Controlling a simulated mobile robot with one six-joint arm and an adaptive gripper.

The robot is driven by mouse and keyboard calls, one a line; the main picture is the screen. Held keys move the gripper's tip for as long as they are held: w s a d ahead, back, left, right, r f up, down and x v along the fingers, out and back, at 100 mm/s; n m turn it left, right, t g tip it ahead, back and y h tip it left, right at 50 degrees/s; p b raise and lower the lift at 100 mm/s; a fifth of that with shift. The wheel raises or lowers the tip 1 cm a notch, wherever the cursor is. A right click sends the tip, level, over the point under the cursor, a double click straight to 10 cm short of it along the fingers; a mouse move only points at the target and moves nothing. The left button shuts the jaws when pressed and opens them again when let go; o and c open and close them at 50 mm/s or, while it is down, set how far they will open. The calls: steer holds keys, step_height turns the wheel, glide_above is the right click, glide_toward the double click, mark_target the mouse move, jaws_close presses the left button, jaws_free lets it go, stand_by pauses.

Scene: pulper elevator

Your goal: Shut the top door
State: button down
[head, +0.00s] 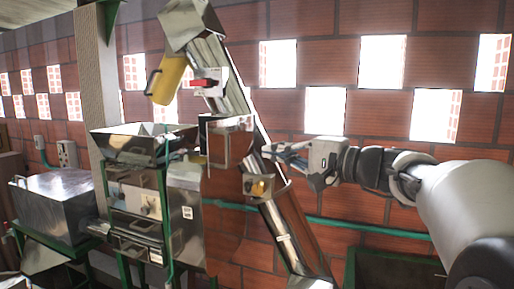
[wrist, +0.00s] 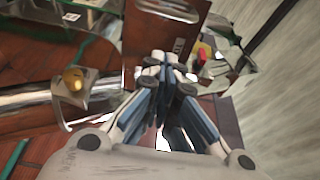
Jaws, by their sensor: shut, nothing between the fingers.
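A reflective brown metal panel with a handle, which looks like the door, stands beside the inclined elevator in the head view (head: 222,190). In the wrist view this panel (wrist: 142,50) fills the top middle, its handle (wrist: 168,10) at the upper edge. It appears swung out from the elevator, but its hinge side is not clear. My gripper (head: 266,151) is shut and empty, just right of the panel. In the wrist view my gripper's fingertips (wrist: 166,62) are together in front of the panel's lower part; whether they touch it I cannot tell.
The inclined elevator chute (head: 292,232) runs up to the left, with a yellow knob (head: 260,187) below my gripper. A metal hopper (head: 140,148) on a green frame stands left. A red switch (head: 203,83) and yellow flap (head: 168,82) are above. A brick wall (head: 375,110) is behind.

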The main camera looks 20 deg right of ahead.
steer(key=w+a+p, duration=0.1)
steer(key=w+a, duration=0.2)
steer(key=a, duration=0.3)
steer(key=shift+w+f, duration=0.15)
steer(key=shift+w, duration=0.15)
steer(key=shift+s, duration=0.15)
steer(key=shift+a, duration=0.1)
